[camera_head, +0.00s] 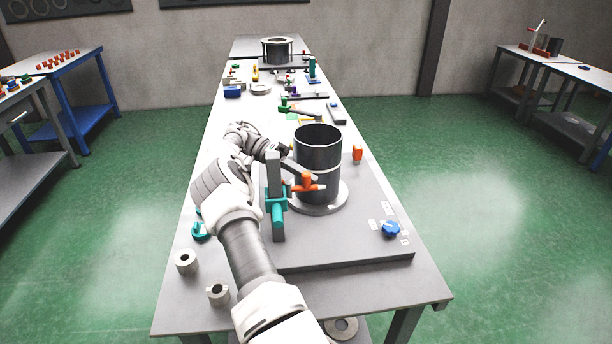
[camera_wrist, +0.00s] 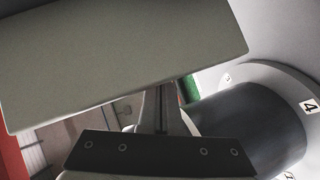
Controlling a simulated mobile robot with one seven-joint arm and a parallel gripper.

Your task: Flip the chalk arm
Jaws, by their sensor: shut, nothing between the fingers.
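A pale grey, chalk-coloured block (camera_wrist: 120,60) fills the upper part of the wrist view, very close to the camera. It hides the tips of my gripper's fingers (camera_wrist: 166,98). In the head view, my gripper (camera_head: 286,151) is beside the dark flanged cylinder (camera_head: 318,153), on its left side. The fingers are shut with nothing visible between them. A grey upright bar (camera_head: 273,168) with a teal clamp (camera_head: 277,203) stands just in front of the gripper. I cannot tell for certain which bar is the chalk arm. Contact between the fingers and the block is hidden.
An orange fitting (camera_head: 306,183) sits close in front of the cylinder. A blue knob (camera_head: 390,228) is on the grey base plate (camera_head: 340,252). Two grey rings stand at the table's left front. Several small coloured fixtures are farther back. The plate's right front is mostly clear.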

